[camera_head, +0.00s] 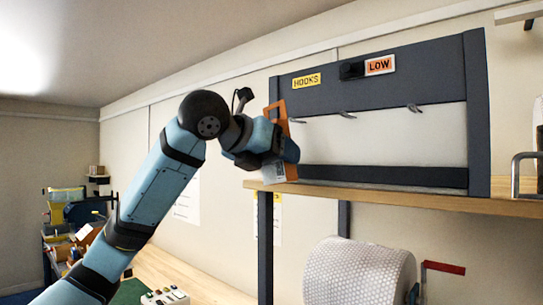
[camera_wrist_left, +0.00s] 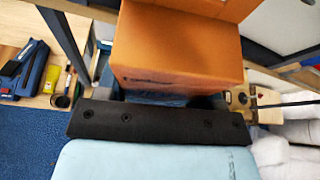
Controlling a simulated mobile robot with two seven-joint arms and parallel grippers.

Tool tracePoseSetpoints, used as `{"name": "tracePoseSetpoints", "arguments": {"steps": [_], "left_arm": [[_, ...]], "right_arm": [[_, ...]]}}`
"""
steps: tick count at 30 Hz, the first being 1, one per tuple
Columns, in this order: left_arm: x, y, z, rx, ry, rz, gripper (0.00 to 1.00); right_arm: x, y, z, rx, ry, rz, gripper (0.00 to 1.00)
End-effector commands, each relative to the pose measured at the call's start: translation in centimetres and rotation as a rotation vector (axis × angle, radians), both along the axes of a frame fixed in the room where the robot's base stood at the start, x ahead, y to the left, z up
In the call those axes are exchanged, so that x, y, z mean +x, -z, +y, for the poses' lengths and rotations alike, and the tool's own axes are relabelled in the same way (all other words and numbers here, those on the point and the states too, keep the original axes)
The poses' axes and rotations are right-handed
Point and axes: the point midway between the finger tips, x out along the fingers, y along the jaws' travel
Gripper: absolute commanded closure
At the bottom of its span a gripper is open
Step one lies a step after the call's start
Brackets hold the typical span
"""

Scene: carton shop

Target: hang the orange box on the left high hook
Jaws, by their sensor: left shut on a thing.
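The orange box (camera_head: 279,112) is at the left end of the hook board (camera_head: 390,92) in the head view, mostly hidden behind my left gripper (camera_head: 282,148). A pale lower part shows below the gripper. My left gripper is shut on the box. In the left wrist view the orange box (camera_wrist_left: 180,62) fills the upper middle, just beyond the gripper. Small metal hooks show in a row: one (camera_head: 297,121) just right of the box, one at the middle (camera_head: 347,115) and one at the right (camera_head: 414,108). I cannot tell whether the box touches a hook. My right gripper is out of view.
The board carries a yellow HOOKS label (camera_head: 306,81) and an orange LOW label (camera_head: 380,65). It stands on a wooden shelf (camera_head: 420,203). A bubble-wrap roll (camera_head: 358,272) and a red handle (camera_head: 444,268) are below. A cluttered bench (camera_head: 75,235) is at the far left.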

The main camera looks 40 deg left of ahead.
Motion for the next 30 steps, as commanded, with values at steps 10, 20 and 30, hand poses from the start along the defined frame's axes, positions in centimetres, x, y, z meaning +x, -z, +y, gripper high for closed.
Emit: {"name": "tracePoseSetpoints", "arguments": {"steps": [10,20,30], "left_arm": [[2.1,0.2,-0.2,0.0,0.0,0.0,0.65],[4.1,0.4,-0.3,0.0,0.001,-0.001,0.65],[6.2,0.5,-0.5,-0.001,0.0,0.0,0.65]], "right_arm": [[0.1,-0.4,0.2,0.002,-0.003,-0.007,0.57],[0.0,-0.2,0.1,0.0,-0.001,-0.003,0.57],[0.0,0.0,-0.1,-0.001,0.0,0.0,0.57]]}}
